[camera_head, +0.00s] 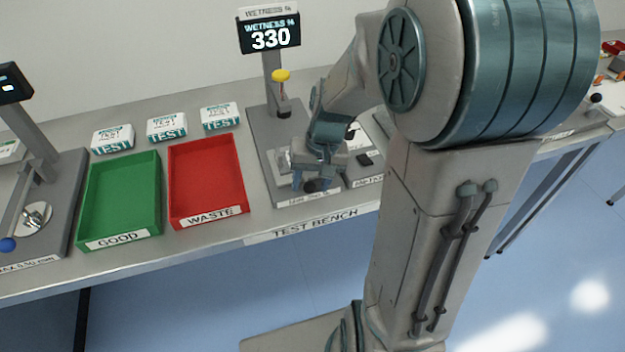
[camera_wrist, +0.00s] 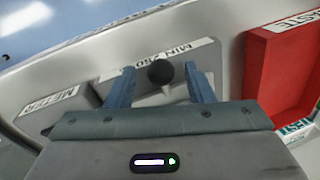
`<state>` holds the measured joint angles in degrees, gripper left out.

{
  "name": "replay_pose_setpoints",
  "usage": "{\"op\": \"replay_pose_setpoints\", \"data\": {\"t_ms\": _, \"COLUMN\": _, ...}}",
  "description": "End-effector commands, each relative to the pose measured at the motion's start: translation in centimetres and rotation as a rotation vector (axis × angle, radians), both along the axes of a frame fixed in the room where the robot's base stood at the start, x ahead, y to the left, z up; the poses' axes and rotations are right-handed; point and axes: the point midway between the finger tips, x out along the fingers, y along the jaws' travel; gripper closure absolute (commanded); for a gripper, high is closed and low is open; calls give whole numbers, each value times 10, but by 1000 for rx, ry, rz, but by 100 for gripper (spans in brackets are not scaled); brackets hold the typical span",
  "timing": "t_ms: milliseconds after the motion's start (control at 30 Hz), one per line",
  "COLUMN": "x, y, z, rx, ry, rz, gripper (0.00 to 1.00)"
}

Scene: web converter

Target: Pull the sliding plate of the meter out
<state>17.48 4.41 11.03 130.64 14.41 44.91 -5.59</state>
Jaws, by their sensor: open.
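The meter (camera_head: 262,130) is a grey stand on the test bench with a display (camera_head: 270,38) reading "WETNESS % 330". A yellow knob (camera_head: 281,75) tops its plunger. The light sliding plate (camera_head: 284,166) lies low on the meter's base, mostly hidden by my gripper (camera_head: 318,180) in the head view. In the wrist view the plate's round black knob (camera_wrist: 160,72) shows between the two blue fingers of my gripper (camera_wrist: 160,78). The fingers are apart, one on each side of the knob, with gaps visible. I cannot tell their exact height relative to it.
A red WASTE tray (camera_head: 207,180) and a green GOOD tray (camera_head: 119,200) stand left of the meter. Several TEST packs (camera_head: 167,127) lie behind them. A METER-labelled device (camera_head: 365,165) stands close on the right. The bench's front edge (camera_head: 310,222) is near.

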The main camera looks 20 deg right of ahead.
Motion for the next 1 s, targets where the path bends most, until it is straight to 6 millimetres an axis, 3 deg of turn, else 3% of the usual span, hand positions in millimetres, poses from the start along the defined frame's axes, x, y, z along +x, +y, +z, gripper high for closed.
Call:
{"op": "replay_pose_setpoints", "data": {"t_ms": 267, "x": 0, "y": -1, "z": 7, "rx": 1, "ry": -1, "rz": 0, "gripper": 52}}
{"op": "replay_pose_setpoints", "data": {"t_ms": 700, "x": -3, "y": -19, "z": 97, "rx": -1, "ry": -3, "rz": -3, "gripper": 52}}
{"op": "replay_pose_setpoints", "data": {"t_ms": 1000, "x": -5, "y": -26, "z": 133, "rx": 0, "ry": 0, "rz": -3, "gripper": 52}}
